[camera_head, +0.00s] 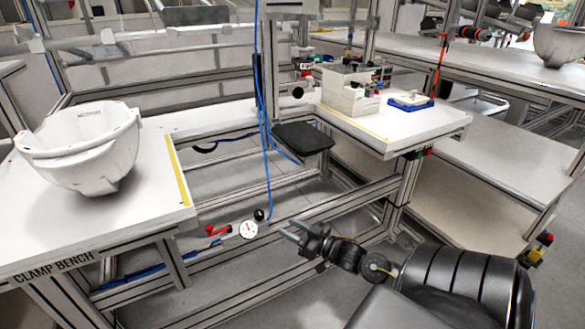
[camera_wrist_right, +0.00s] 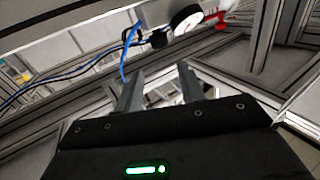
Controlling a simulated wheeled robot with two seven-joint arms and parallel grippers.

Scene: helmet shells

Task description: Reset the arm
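My right arm comes in from the lower right in the head view. Its gripper (camera_head: 290,231) is in the air in front of the bench frame, low between the two worktops. In the right wrist view the two fingers of this gripper (camera_wrist_right: 160,88) stand apart with nothing between them. My left gripper does not show in either view. A white helmet shell (camera_head: 85,150) sits on the clamp bench (camera_head: 45,225) at the left, well away from my right gripper.
A pressure gauge (camera_head: 249,229) with a red valve handle (camera_head: 217,230) and blue hoses is on the frame near my right gripper. A black pad (camera_head: 303,137) is between the worktops. Another shell (camera_head: 560,42) is at far right.

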